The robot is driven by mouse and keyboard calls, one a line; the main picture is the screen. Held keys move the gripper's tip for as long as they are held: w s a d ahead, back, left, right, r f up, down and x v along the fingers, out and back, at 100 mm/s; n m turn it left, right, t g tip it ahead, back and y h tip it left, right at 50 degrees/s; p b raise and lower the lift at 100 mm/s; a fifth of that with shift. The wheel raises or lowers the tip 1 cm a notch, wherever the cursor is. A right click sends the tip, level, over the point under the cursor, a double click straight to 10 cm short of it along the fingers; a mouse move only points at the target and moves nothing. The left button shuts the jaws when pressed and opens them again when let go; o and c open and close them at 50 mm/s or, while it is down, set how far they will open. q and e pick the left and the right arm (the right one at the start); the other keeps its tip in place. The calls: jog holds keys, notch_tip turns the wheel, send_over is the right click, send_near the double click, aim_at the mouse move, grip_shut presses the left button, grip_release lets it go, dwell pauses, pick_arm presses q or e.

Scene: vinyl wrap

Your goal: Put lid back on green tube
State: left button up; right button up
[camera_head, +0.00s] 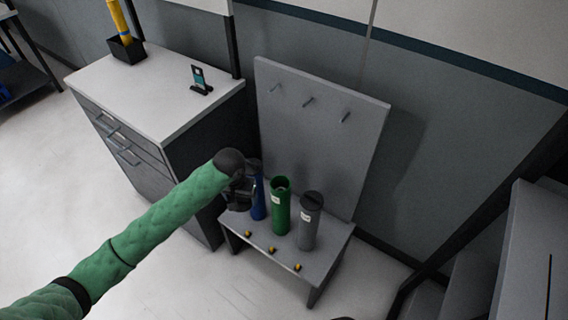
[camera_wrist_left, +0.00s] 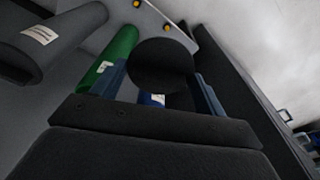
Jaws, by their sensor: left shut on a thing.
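The green tube (camera_head: 281,210) stands upright on the low grey bench, its top open with no lid on it. It also shows in the wrist view (camera_wrist_left: 117,52). My left gripper (camera_head: 242,190) is left of the green tube, by the blue tube (camera_head: 258,203). In the wrist view it is shut on a round black lid (camera_wrist_left: 160,65), held between the two fingers. The lid and my gripper hide part of the blue tube. The grey tube (camera_head: 310,222) stands right of the green one with a dark top. My right gripper is not in view.
The bench (camera_head: 325,262) has several yellow-and-black knobs (camera_head: 272,250) along its front edge. A back panel (camera_head: 318,130) with hooks rises behind the tubes. A white-topped cabinet (camera_head: 160,95) stands close on the left. Floor in front is clear.

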pick_arm(q)
jog(key=w+d+r+m, duration=0.5)
jog(key=w+d, duration=0.4)
jog(key=d, duration=0.4)
jog(key=shift+h, duration=0.3)
jog(key=shift+a+f+b, duration=0.1)
jog(key=shift+f+b, duration=1.8)
jog(key=shift+f, duration=1.2)
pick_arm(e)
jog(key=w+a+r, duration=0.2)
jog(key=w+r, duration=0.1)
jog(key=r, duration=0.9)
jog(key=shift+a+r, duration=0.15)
